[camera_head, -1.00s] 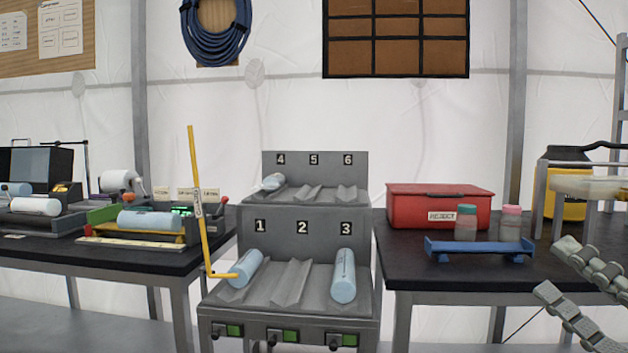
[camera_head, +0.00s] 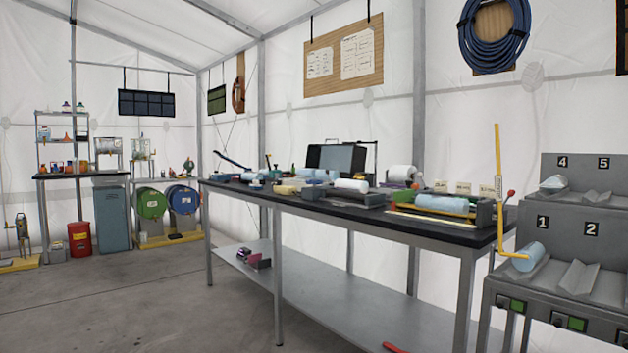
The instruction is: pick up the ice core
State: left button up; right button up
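Several pale blue cylinders that look like ice cores are in view; I cannot tell which one the task means. One core (camera_head: 524,257) lies in slot 1 of the grey numbered rack at the right edge, beside a yellow upright rod. A smaller core (camera_head: 552,184) lies in slot 4 above it. Another core (camera_head: 442,204) lies in a device at the right end of the long black bench. More pale cylinders, such as one (camera_head: 351,185) near the bench's middle, lie farther left. Neither of my grippers shows in the head view.
The long black-topped bench (camera_head: 360,212) has a lower metal shelf (camera_head: 340,300). The grey rack (camera_head: 596,228) stands at its right end. The grey floor (camera_head: 130,310) at the left is open. Green (camera_head: 151,203) and blue (camera_head: 183,199) drums stand at the back left.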

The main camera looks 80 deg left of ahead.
aim_at(246, 175)
jog(key=j+u, duration=0.1)
jog(key=u, duration=0.3)
jog(key=j+u, duration=0.15)
jog(key=u, duration=0.25)
jog(key=i+j+u, duration=0.1)
jog(key=u, duration=0.7)
jog(key=i+j+u, duration=0.55)
jog(key=i+u, duration=0.75)
jog(key=i, duration=1.35)
jog(key=i+j+z, duration=0.1)
jog(key=j, duration=0.45)
jog(key=i+j+z, duration=0.15)
jog(key=j, duration=0.4)
jog(key=i+j+z, duration=0.1)
jog(key=j, duration=0.45)
jog(key=i+j+z, duration=0.1)
jog(key=j, duration=0.5)
jog(key=i+j+z, duration=0.15)
jog(key=j, duration=0.45)
jog(key=i, duration=0.05)
